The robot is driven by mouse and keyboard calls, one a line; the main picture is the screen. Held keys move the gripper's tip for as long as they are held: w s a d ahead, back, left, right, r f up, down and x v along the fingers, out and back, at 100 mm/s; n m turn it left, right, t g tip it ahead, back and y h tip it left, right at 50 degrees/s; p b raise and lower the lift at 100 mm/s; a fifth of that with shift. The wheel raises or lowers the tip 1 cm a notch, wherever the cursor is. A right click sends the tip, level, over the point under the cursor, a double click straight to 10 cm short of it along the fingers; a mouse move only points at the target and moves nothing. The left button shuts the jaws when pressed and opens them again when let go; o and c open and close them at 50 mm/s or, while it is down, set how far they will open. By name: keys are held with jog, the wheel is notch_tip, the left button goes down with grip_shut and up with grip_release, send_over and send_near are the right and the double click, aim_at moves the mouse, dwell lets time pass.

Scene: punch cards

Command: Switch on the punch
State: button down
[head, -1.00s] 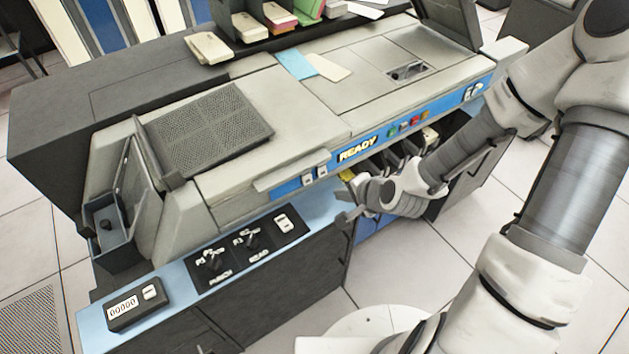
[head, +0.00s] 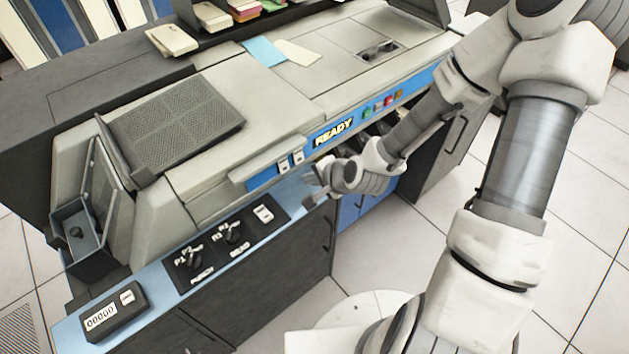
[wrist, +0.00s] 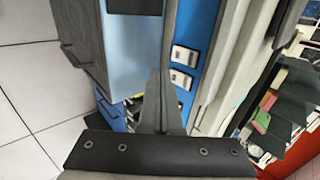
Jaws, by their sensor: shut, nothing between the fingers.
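A dark panel on the blue ledge carries a knob labelled PUNCH (head: 190,258), a knob labelled READ (head: 232,234) and a white rocker switch (head: 263,213). Two more white switches (head: 291,161) sit on the blue front strip of the machine, left of the lit READY sign (head: 334,132). The wrist view shows this pair as an upper switch (wrist: 184,56) and a lower switch (wrist: 180,78). My gripper (head: 314,188) is shut and empty, to the right of the dark panel and just below the front strip. Its fingertips (wrist: 160,76) appear beside the lower switch; contact cannot be told.
A counter box (head: 113,311) reading 00000 stands at the ledge's left end. Coloured buttons (head: 381,103) lie right of the READY sign. Card stacks (head: 172,40) and loose cards (head: 264,52) lie on top. Open tiled floor (head: 370,255) is in front of the cabinet.

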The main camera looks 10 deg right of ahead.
aim_at(285, 167)
jog(key=x, duration=0.5)
jog(key=shift+w+a+f+b, duration=0.15)
jog(key=shift+a+f+b, duration=0.05)
jog(key=shift+f+b, duration=0.15)
jog(key=shift+w+a, duration=0.3)
jog(key=shift+w, duration=0.2)
jog(key=shift+w+a, duration=0.35)
jog(key=shift+w, duration=0.15)
jog(key=shift+w+a+f, duration=0.2)
jog(key=shift+w+a, duration=0.15)
jog(key=shift+w, duration=0.3)
jog(key=shift+w+f+b, duration=0.1)
jog(key=shift+f+b, duration=0.25)
jog(key=shift+b, duration=0.4)
jog(key=shift+a+r+p, duration=0.1)
jog(key=shift+r+p, duration=0.2)
jog(key=shift+r, duration=0.1)
jog(key=shift+r+p, duration=0.55)
jog(key=shift+r, duration=0.2)
